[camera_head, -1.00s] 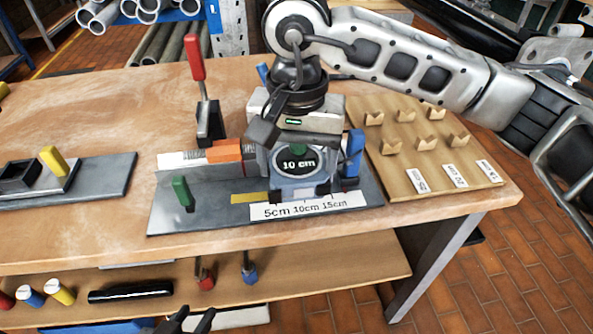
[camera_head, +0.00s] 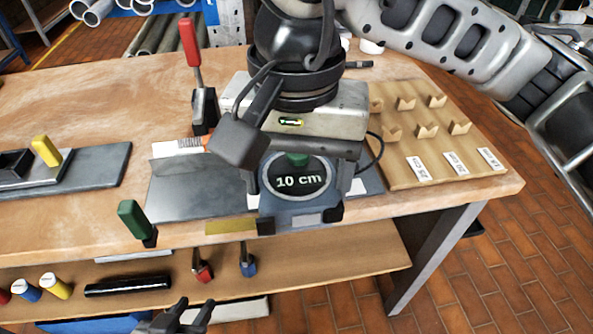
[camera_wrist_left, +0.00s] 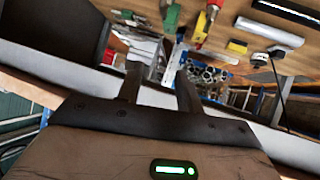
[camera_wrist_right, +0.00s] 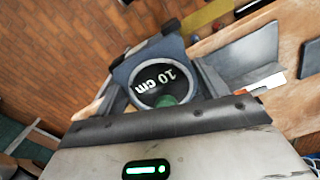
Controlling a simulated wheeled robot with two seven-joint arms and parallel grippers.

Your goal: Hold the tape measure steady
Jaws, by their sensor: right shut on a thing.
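The tape measure (camera_head: 306,214) is a blue-grey body with a round dark dial reading "10 cm"; the dial also shows in the right wrist view (camera_wrist_right: 160,85). My right gripper (camera_head: 300,190) is shut on it and holds it above the front part of the grey plate, apparently raised. A yellow strip (camera_head: 231,226) reaches left from the body toward a green-handled piece (camera_head: 133,220); whether they join is unclear. My left gripper (camera_head: 196,303) is open and empty, low in front of the shelf. Its spread fingers show in the left wrist view (camera_wrist_left: 158,75).
The grey plate (camera_head: 185,195) lies on the wooden bench, with a red-handled clamp (camera_head: 191,60) behind it. A board with notched wooden rests (camera_head: 425,150) lies right. A yellow-handled fixture (camera_head: 46,151) stands left. The lower shelf (camera_head: 345,265) holds small tools.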

